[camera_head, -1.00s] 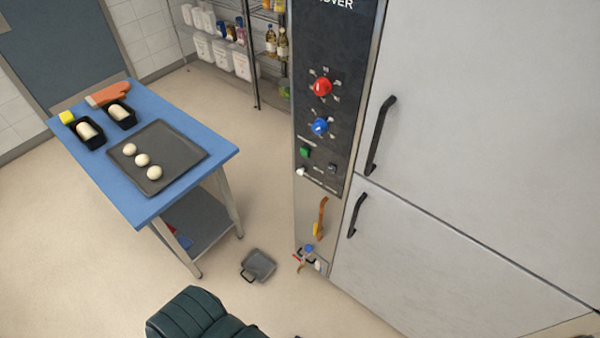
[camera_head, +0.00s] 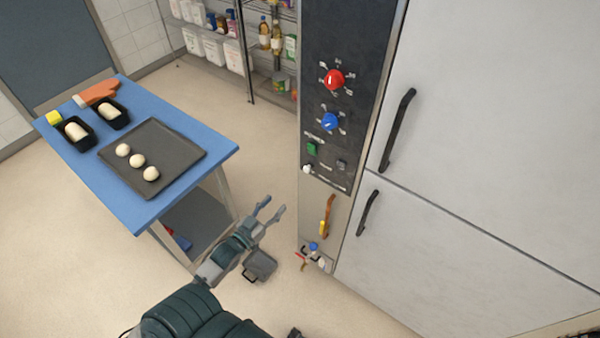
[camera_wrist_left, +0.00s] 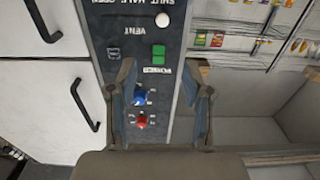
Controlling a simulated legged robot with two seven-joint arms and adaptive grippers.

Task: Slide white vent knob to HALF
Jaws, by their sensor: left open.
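The white vent knob (camera_head: 308,168) sits at the left end of its slot, low on the dark control panel (camera_head: 340,120). In the left wrist view the panel is upside down, and the white knob (camera_wrist_left: 162,19) is near the SHUT end of the SHUT, HALF, OPEN lettering. My left gripper (camera_head: 271,206) is open and empty, lower left of the knob and apart from it. In the left wrist view its two fingers (camera_wrist_left: 165,80) are spread, with the knob beyond their tips. My right gripper does not show.
A red knob (camera_head: 333,79), a blue knob (camera_head: 330,121) and a green button (camera_head: 311,148) are above the vent knob. Oven doors with black handles (camera_head: 398,130) are at right. A blue table (camera_head: 212,149) with a dough tray stands left.

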